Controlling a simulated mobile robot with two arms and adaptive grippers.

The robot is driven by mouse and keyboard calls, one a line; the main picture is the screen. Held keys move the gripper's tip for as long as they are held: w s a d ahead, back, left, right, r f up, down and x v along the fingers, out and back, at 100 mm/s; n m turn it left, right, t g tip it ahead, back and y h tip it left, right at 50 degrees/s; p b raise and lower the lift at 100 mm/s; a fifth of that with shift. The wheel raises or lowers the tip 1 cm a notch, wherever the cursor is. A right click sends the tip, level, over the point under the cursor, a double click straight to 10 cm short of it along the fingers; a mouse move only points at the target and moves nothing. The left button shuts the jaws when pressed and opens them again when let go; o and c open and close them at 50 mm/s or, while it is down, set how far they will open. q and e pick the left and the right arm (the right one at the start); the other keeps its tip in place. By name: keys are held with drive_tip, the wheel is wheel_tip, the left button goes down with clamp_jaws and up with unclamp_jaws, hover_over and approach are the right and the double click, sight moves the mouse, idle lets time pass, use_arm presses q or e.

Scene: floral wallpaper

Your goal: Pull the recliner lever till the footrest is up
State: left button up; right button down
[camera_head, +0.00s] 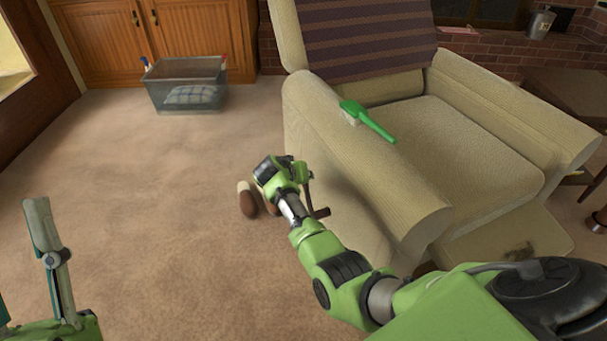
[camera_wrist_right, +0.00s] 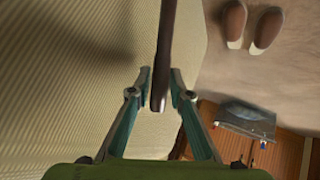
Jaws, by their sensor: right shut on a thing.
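The beige recliner (camera_head: 470,150) stands at the right of the head view, a striped blanket over its back. Its brown lever (camera_head: 320,213) is on the outer side of the near armrest; in the right wrist view the lever (camera_wrist_right: 165,50) runs down between the fingers. My right gripper (camera_head: 305,187) is shut on the lever; its fingertips (camera_wrist_right: 159,75) sit on either side of it. A beige panel, apparently the footrest (camera_head: 495,240), shows low at the chair's front, partly behind my right arm. My left gripper (camera_head: 42,238) is at the lower left, fingers apart, empty.
A green-handled brush (camera_head: 368,121) lies on the near armrest. Brown slippers (camera_head: 247,199) lie on the carpet beside my right gripper. A clear bin (camera_head: 170,97) with a cushion stands by the wooden cabinet (camera_head: 110,40). The carpet at left is clear.

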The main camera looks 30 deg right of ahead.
drive_tip(key=shift+w+a, duration=0.15)
drive_tip(key=shift+w, duration=0.15)
drive_tip(key=c, duration=2.1)
unclamp_jaws()
drive_tip(key=shift+w+f, duration=0.1)
drive_tip(key=shift+c, duration=0.2)
drive_tip(key=shift+w+f, duration=0.1)
drive_tip(key=shift+f, duration=0.1)
drive_tip(key=shift+s+a+r, duration=0.15)
drive_tip(key=shift+s+a, duration=0.05)
drive_tip(key=shift+s, duration=0.05)
drive_tip(key=v, duration=1.1)
drive_tip(key=shift+r, duration=0.4)
